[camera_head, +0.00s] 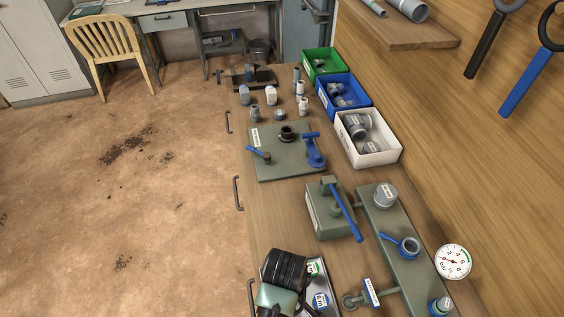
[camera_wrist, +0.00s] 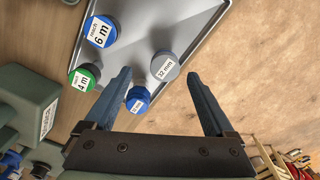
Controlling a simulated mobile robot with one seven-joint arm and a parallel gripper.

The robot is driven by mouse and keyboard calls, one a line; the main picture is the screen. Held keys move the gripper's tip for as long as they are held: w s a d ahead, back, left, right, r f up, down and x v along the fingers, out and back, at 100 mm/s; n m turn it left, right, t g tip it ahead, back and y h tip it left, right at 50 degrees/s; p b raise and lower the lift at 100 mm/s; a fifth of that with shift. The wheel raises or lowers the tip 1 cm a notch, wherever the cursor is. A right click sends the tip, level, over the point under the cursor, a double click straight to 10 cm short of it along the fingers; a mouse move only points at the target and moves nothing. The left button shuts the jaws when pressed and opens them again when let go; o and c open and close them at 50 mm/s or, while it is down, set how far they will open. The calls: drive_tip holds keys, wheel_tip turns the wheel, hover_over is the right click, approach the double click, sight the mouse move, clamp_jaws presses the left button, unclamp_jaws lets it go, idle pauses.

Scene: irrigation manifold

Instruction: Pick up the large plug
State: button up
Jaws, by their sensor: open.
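In the wrist view a grey round plug (camera_wrist: 165,66) labelled "32 mm" lies on a metal tray (camera_wrist: 215,22); it is the larger of two plugs with mm labels. A smaller blue plug (camera_wrist: 138,99) is closer to the left finger, which is beside it. My gripper (camera_wrist: 158,74) is open and empty, with its fingertips either side of the grey plug in the picture. The gap in depth between them is hard to tell. In the head view the tray (camera_head: 328,306) is at the bottom, partly hidden by my arm, and the grey plug cannot be made out.
A blue "6 m" cap (camera_wrist: 101,31) and a green "4 m" cap (camera_wrist: 84,77) are left of the grey plug. A green block (camera_head: 323,219) with a blue lever stands behind the tray, and a manifold plate (camera_head: 397,222) with fittings lies to the right. Open floor (camera_head: 120,210) lies left.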

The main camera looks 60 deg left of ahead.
drive_tip(key=shift+s+f, duration=0.2)
drive_tip(key=shift+f, duration=0.15)
drive_tip(key=shift+s+d+f+p, duration=0.15)
drive_tip(key=shift+f+p, duration=0.4)
drive_tip(key=shift+f, duration=1.65)
clamp_jaws()
